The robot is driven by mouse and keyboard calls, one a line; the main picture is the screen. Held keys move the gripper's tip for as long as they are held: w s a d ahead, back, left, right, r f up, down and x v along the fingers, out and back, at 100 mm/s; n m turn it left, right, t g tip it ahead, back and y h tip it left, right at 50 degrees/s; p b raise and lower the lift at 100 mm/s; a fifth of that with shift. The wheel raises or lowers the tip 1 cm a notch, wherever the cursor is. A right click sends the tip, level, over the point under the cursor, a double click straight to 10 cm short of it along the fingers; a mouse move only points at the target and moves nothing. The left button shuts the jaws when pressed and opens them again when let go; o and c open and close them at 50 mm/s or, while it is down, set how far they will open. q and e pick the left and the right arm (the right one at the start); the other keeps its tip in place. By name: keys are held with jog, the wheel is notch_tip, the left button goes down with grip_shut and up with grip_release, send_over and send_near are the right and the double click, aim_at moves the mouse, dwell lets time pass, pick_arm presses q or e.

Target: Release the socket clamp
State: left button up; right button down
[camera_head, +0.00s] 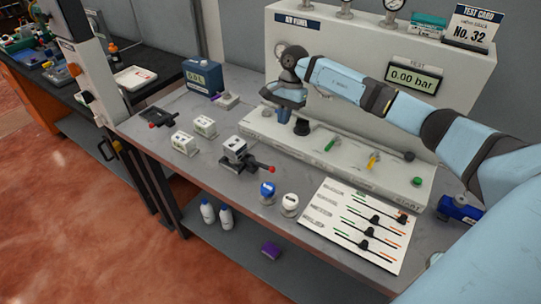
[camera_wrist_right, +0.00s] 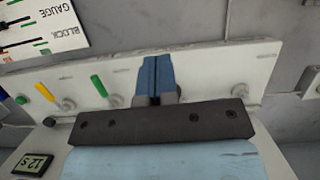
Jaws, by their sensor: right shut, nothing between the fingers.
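My right gripper (camera_head: 284,114) is over the left part of the pale test bench (camera_head: 345,170), just left of a black knob-like part (camera_head: 302,127). In the right wrist view its blue fingers (camera_wrist_right: 157,78) are shut together with nothing between them. A green lever (camera_head: 330,145) and a yellow lever (camera_head: 373,160) stand on the bench to the right. The right wrist view also shows the green lever (camera_wrist_right: 99,86), the yellow lever (camera_wrist_right: 45,91) and a grey round fitting (camera_wrist_right: 240,90). I cannot tell which part is the socket clamp; the gripper may hide it. My left gripper is not in view.
A grey block with a red-tipped handle (camera_head: 236,150) sits on the table, near two white blocks and a blue canister (camera_head: 201,77). Blue and white caps stand at the front edge. A slider card (camera_head: 357,228) lies front right. The display (camera_head: 413,78) reads 0.00 bar.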

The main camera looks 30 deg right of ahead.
aim_at(257, 164)
jog(key=p+x, duration=0.2)
jog(key=x, duration=0.7)
jog(key=shift+a+f+p, duration=0.15)
jog(key=shift+f+p, duration=0.05)
jog(key=shift+p, duration=0.1)
jog(key=a, duration=0.1)
jog(key=s+a+f+p, duration=0.1)
jog(key=a, duration=0.1)
jog(key=shift+s, duration=0.2)
jog(key=shift+s+a+p, duration=0.1)
jog(key=shift+a+p, duration=0.1)
jog(key=shift+p, duration=0.15)
jog(key=shift+a+f, duration=0.15)
jog(key=shift+s, duration=0.1)
